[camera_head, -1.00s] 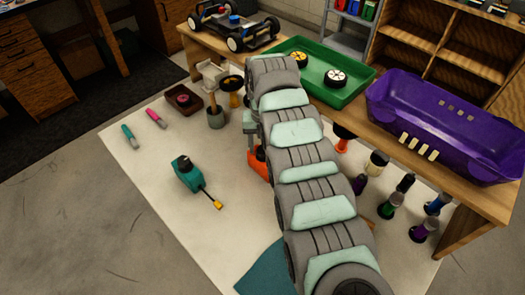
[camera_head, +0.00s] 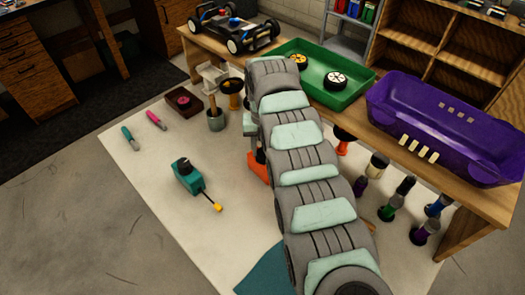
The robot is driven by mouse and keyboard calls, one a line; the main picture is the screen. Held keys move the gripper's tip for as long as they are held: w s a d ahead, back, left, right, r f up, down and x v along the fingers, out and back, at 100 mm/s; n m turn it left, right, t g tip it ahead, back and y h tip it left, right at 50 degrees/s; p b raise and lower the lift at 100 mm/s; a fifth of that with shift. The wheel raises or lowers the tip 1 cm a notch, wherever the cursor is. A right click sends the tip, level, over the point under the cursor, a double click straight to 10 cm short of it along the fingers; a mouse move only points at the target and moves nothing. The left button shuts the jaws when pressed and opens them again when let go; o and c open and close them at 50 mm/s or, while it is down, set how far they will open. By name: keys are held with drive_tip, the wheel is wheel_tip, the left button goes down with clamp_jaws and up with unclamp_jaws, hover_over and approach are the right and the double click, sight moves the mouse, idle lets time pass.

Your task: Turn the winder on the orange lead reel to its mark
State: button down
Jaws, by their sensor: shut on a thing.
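The orange lead reel (camera_head: 258,168) stands on the white mat, mostly hidden behind my arm; only its left part shows. My gripper (camera_head: 256,151) is at the top of this reel, pointing down, and is shut on its winder. The fingertips, most of the winder and the mark are hidden, so I cannot tell how the winder lies to the mark. A teal lead reel (camera_head: 187,176) with a short lead and yellow end lies in the open, left of my arm.
The white mat (camera_head: 150,180) is clear around the teal reel. Several bottles (camera_head: 388,207) stand right. A bench holds a green tray (camera_head: 300,86) and purple car shell (camera_head: 450,125).

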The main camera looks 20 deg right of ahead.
drive_tip(key=shift+f+m+p, duration=0.1)
drive_tip(key=shift+m+p, duration=0.35)
drive_tip(key=shift+m, duration=1.35)
drive_tip(key=shift+m+p, duration=0.35)
drive_tip(key=shift+m, duration=1.35)
drive_tip(key=shift+p, duration=0.3)
